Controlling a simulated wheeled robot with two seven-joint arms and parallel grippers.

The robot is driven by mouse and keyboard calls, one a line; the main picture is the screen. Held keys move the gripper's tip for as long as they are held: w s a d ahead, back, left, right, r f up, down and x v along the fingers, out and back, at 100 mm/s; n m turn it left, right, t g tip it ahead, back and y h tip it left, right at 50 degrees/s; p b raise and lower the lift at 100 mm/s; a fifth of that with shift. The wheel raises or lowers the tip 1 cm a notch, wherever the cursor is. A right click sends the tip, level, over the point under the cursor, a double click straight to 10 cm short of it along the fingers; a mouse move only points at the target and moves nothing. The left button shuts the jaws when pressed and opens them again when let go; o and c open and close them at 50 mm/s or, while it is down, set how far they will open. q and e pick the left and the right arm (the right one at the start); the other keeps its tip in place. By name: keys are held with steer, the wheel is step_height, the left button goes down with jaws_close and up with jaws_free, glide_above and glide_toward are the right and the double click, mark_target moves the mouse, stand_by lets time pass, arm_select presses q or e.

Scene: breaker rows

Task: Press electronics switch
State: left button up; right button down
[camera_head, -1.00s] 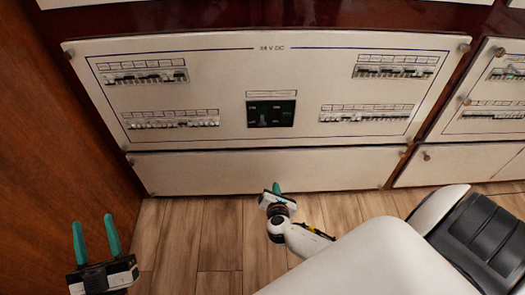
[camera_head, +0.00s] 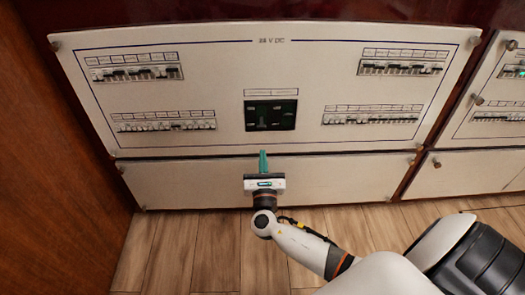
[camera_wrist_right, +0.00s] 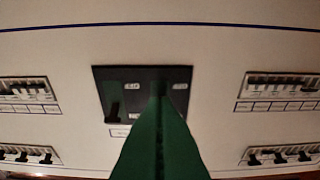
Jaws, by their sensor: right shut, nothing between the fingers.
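The electronics panel (camera_head: 270,75) is a white board marked 24 V DC, with a dark switch unit (camera_head: 257,114) at its centre. In the right wrist view the dark unit (camera_wrist_right: 105,92) shows a black lever on its left side; the fingers cover part of its right side. My right gripper (camera_head: 263,157) has green fingers, shut and empty, pointing up just below the dark unit in the head view. In the right wrist view the gripper (camera_wrist_right: 160,92) fills the lower middle, in front of the unit. Whether it touches the panel cannot be told. My left gripper is not in view.
Breaker rows (camera_head: 135,72) sit on both sides of the panel, upper and lower, including one at the lower right (camera_head: 370,118). A second panel (camera_head: 500,100) stands at the right. A wooden wall (camera_head: 60,170) closes off the left. The wooden floor (camera_head: 190,240) is clear.

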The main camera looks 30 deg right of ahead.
mark_target(262, 127)
steer(key=b+x, duration=0.2)
steer(key=x, duration=0.6)
steer(key=shift+w+d, duration=0.1)
steer(key=shift+w, duration=0.25)
